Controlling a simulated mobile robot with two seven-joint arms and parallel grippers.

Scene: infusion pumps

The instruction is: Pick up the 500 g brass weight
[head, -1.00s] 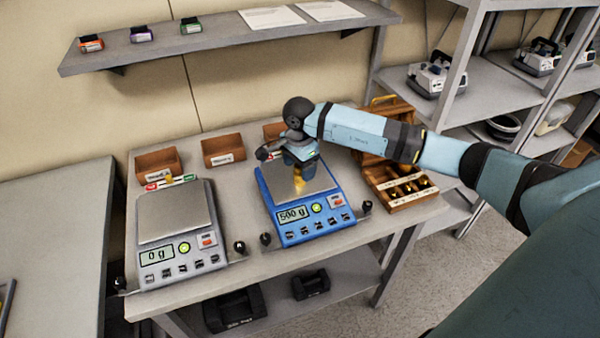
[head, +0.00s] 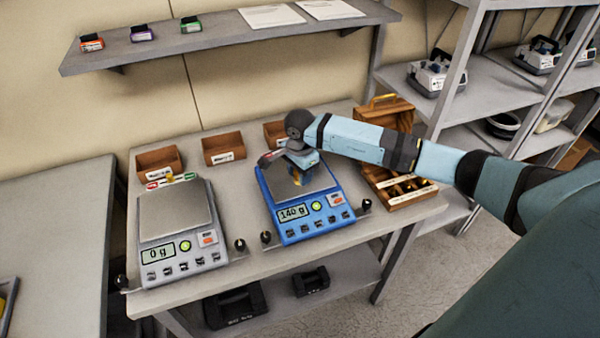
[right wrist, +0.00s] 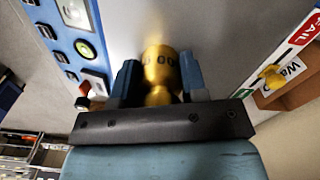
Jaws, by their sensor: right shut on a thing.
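The brass weight (right wrist: 158,68) shows in the right wrist view between the two fingers of my right gripper (right wrist: 158,82), which is shut on it. Part of its marking shows, with zeros readable. In the head view my right gripper (head: 302,176) is over the pan of the blue scale (head: 290,230), and the weight is mostly hidden behind it. The blue scale's display reads 140 g. I cannot tell whether the weight still touches the pan. My left gripper is not in view.
A grey scale (head: 175,215) reading 0 g stands to the left. Small brown bins (head: 223,150) line the back of the table. An open wooden weight case (head: 402,190) is right of the blue scale, under my right arm. A shelf (head: 230,38) hangs above.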

